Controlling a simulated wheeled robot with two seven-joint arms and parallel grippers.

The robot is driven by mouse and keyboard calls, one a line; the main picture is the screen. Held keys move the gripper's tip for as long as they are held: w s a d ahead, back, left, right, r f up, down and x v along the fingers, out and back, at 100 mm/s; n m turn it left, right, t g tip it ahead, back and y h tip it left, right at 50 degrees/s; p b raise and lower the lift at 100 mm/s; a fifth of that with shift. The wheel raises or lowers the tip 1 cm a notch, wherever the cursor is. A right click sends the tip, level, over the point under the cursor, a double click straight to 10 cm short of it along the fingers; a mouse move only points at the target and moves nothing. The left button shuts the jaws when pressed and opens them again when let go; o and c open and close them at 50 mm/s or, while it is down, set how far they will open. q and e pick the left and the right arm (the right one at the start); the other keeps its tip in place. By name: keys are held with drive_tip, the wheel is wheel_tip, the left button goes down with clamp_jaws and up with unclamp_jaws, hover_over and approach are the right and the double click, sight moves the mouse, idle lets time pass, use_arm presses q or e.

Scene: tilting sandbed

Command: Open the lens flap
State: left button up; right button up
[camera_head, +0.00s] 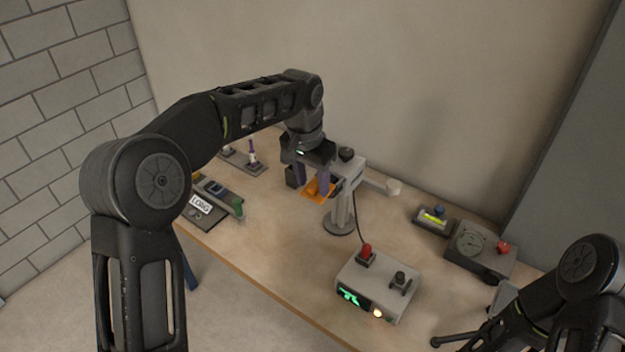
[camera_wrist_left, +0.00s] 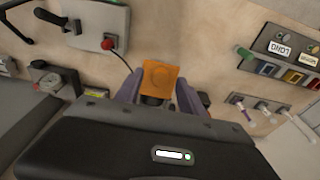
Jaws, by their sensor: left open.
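The lens flap (camera_head: 318,191) is a small orange plate on the dark head of a grey stand (camera_head: 342,215). In the left wrist view the flap (camera_wrist_left: 160,77) shows as an orange square with a faint round mark, in front of a dark part. My left gripper (camera_head: 311,188) points down at it, with one purple finger on each side. The jaws are open, and the fingers also flank the flap in the left wrist view (camera_wrist_left: 158,94). I cannot tell whether either finger touches it.
A grey control box (camera_head: 378,287) with a red knob and green display stands near the front edge. A level gauge (camera_head: 433,219) and a dial box (camera_head: 478,247) lie to the right. A labelled panel (camera_head: 205,204) lies left. A cable runs from the stand towards the box.

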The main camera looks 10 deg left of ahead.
sight(309, 189)
use_arm(q)
drive_tip(key=r, duration=0.2)
drive_tip(key=r+b, duration=0.1)
drive_tip(key=r, duration=0.2)
drive_tip(key=s+r, duration=0.1)
drive_tip(key=r, duration=0.1)
drive_tip(key=shift+s+a+r, duration=0.1)
drive_tip(key=shift+a+r, duration=0.1)
drive_tip(key=shift+r, duration=0.15)
